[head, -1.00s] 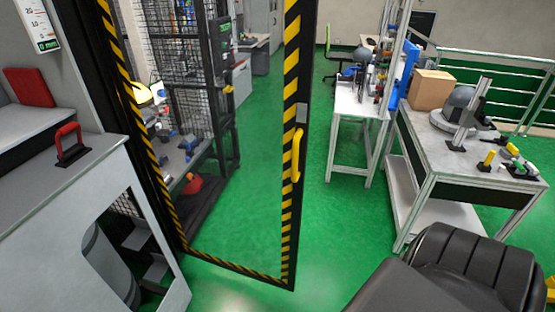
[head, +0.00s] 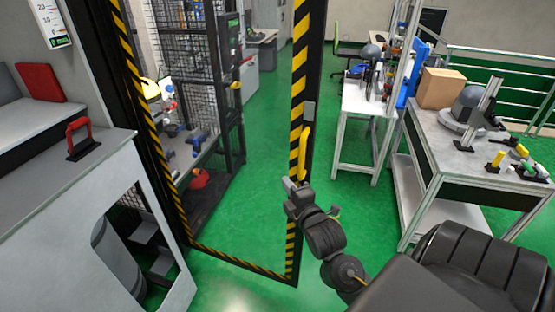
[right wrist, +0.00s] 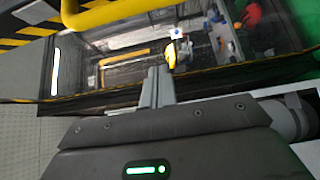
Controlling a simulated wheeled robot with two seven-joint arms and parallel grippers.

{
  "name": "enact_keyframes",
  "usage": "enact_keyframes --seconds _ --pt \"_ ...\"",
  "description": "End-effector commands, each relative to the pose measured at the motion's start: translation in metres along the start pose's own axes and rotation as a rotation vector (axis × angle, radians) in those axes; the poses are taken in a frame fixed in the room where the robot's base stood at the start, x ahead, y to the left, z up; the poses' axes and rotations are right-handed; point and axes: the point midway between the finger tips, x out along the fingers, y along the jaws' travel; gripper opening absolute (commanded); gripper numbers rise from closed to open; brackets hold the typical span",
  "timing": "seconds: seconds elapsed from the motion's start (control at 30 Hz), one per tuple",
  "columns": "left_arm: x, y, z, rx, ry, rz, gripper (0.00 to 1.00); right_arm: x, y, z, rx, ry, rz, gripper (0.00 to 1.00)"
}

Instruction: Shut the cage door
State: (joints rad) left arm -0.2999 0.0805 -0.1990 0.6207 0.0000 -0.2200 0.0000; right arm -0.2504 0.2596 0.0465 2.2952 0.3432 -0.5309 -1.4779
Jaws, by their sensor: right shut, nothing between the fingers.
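The cage door (head: 297,92) is a tall frame with yellow-and-black striped edges and a see-through panel. It stands open, swung out from the cage on the left. Its yellow handle (head: 304,153) is on the right-hand upright. My right gripper (head: 290,184) is just below the handle, close to the striped upright; I cannot tell whether it touches the door. In the right wrist view the fingers (right wrist: 158,72) are together and empty, with the yellow handle (right wrist: 105,12) beyond them at the top. My left gripper is not in view.
A grey cabinet with a red handle (head: 79,135) stands at the left. A workbench (head: 440,140) with a cardboard box (head: 440,88) is at the right, and a white table (head: 362,100) is behind. Green floor (head: 265,125) is clear around the door.

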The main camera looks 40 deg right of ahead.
Motion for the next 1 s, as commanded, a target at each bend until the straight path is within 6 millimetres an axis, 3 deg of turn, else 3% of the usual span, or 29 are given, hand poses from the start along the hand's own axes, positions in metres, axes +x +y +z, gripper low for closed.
enact_keyframes --seconds 0.27,0.63,0.8,1.0 --pt "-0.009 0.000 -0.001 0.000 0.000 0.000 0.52 0.028 0.003 0.000 0.000 -0.001 0.000 0.00" --pt "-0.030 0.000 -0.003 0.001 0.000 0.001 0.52 0.103 0.003 0.001 0.002 -0.001 -0.001 0.00" --pt "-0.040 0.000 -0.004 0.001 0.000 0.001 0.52 0.118 0.001 0.019 0.001 -0.002 -0.002 0.00" --pt "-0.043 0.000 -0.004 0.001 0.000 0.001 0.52 0.127 -0.001 0.027 0.002 0.000 -0.002 0.00"
